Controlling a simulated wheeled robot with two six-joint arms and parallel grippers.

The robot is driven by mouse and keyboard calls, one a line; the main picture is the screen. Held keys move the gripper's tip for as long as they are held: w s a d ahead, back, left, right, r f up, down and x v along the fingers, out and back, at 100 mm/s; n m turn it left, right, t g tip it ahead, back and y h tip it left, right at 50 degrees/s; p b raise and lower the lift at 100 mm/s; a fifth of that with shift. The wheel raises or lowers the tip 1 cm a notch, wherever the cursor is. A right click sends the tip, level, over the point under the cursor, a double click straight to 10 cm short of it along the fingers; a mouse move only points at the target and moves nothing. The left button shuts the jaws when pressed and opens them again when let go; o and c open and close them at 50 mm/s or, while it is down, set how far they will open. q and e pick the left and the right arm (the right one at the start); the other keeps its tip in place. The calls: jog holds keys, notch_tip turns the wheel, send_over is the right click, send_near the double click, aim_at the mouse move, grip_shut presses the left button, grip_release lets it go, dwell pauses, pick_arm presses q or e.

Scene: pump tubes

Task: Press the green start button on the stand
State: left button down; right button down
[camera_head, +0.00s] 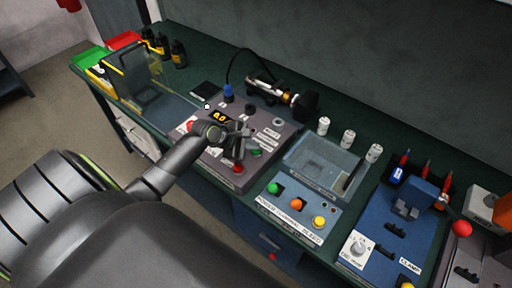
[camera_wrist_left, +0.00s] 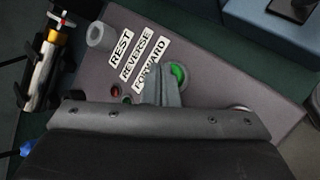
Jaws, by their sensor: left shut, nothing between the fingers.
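The grey stand (camera_head: 217,164) sits on the green bench and carries a lit display, labels and several buttons. The green start button (camera_head: 256,152) is on its sloped top, right of my left gripper (camera_head: 240,144). The button also shows in the left wrist view (camera_wrist_left: 179,72), in a pale ring beside the FORWARD label. My left gripper is shut and empty, its closed fingers (camera_wrist_left: 163,82) over the panel right beside the button and partly covering its ring. I cannot tell whether the fingertips touch it. My right gripper is out of view.
A red button (camera_head: 238,168) sits at the stand's front edge. Right of the stand are a clear tank (camera_head: 320,162) with a coloured-button panel and a blue clamp station (camera_head: 395,225). A pump-like device (camera_head: 270,88) lies behind. Bins (camera_head: 92,58) and bottles stand far left.

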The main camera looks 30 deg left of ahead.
aim_at(253, 151)
pick_arm(q)
jog(key=shift+f, duration=0.4)
dwell(0.3)
jog(key=shift+r+p, duration=1.05)
jog(key=shift+p, duration=0.35)
jog(key=shift+r, duration=0.1)
notch_tip(253, 151, up, 5)
jog(key=p, duration=0.6)
